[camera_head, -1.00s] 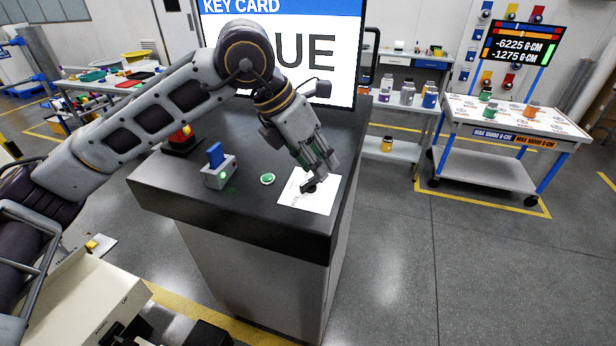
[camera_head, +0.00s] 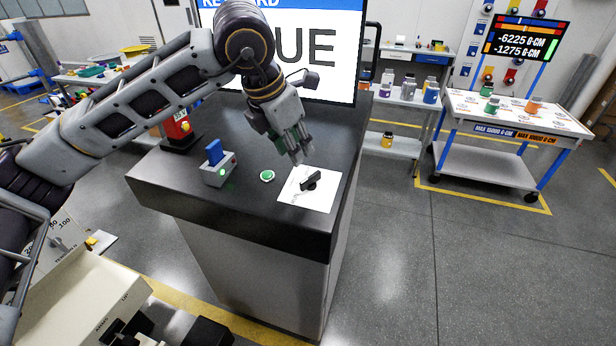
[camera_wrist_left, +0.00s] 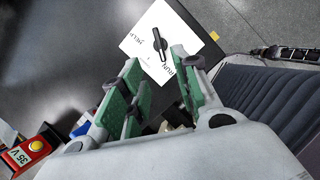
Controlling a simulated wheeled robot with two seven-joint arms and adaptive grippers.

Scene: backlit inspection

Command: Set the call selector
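The call selector is a black knob (camera_head: 312,181) on a white plate (camera_head: 318,200) at the right front of the dark counter. It also shows in the left wrist view as a black bar knob (camera_wrist_left: 160,44), with printed words on the plate at either side; one looks like RUN. My left gripper (camera_head: 302,158) is above the counter, just behind and left of the knob, and is apart from it. In the left wrist view its green-padded fingers (camera_wrist_left: 160,84) are spread with nothing between them. My right gripper is not in view.
A green button (camera_head: 267,175) and a grey box with a blue key card (camera_head: 214,153) sit left of the plate. A red device with a yellow button (camera_head: 180,128) stands farther left. A large screen (camera_head: 318,50) rises at the back. The floor right of the counter is clear.

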